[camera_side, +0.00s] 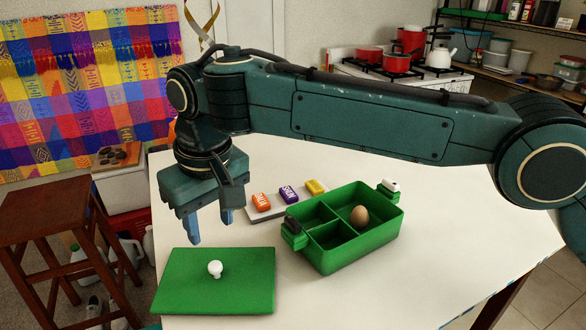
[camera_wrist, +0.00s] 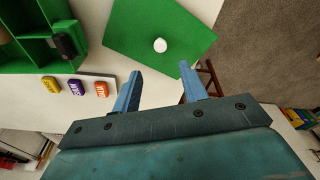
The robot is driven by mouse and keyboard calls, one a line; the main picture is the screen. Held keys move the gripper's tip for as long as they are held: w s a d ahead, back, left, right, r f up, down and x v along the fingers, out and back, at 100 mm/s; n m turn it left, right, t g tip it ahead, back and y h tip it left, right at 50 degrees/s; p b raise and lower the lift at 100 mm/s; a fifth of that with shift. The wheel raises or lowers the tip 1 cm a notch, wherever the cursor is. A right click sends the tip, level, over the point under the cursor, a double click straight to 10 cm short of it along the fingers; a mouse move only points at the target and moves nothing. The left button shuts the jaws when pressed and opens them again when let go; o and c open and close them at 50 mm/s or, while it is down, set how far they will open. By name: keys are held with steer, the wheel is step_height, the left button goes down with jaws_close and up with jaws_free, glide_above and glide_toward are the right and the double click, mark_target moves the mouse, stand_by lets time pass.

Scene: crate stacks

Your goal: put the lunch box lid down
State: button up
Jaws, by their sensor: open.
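The green lunch box lid (camera_side: 180,281) lies flat on the white table at the front left, with a white round knob (camera_side: 215,269) on top. The lid also shows in the wrist view (camera_wrist: 190,30), just beyond my fingertips. My gripper (camera_side: 210,228) is open and empty, above and behind the lid, its blue fingers pointing down. In the wrist view my gripper (camera_wrist: 160,72) has a wide gap between its fingers, with nothing in it. The green lunch box (camera_side: 352,262) stands open to the right of the lid, with dividers and a brown egg (camera_side: 359,216) inside.
A tray (camera_side: 262,215) with orange, purple and yellow bars lies behind the lunch box. The table's right side is clear. A wooden stool (camera_side: 50,210) stands left of the table.

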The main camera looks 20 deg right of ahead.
steer(key=shift+s+r, duration=0.2)
steer(key=shift+r, duration=0.9)
steer(key=w+d+r+m+t, duration=0.1)
steer(key=d+r, duration=0.3)
steer(key=d, duration=0.3)
steer(key=d+r, duration=0.4)
steer(key=d, duration=0.3)
steer(key=s+d+r+m+t, duration=0.1)
steer(key=s+d+r, duration=0.15)
steer(key=d, duration=0.55)
steer(key=s+d+r, duration=0.1)
steer(key=s+d, duration=0.2)
steer(key=d, duration=0.5)
steer(key=s+d+f+m+t, duration=0.1)
steer(key=s+d+f, duration=0.1)
steer(key=s+d, duration=0.85)
steer(key=s+d+f, duration=0.1)
steer(key=s+f, duration=0.2)
steer(key=s, duration=0.3)
steer(key=s+d+f+m+t, duration=0.1)
steer(key=s+d+f, duration=0.1)
steer(key=s+f, duration=0.2)
steer(key=shift+s+d+h, duration=0.15)
steer(key=shift+s+h, duration=0.15)
steer(key=shift+s, duration=0.6)
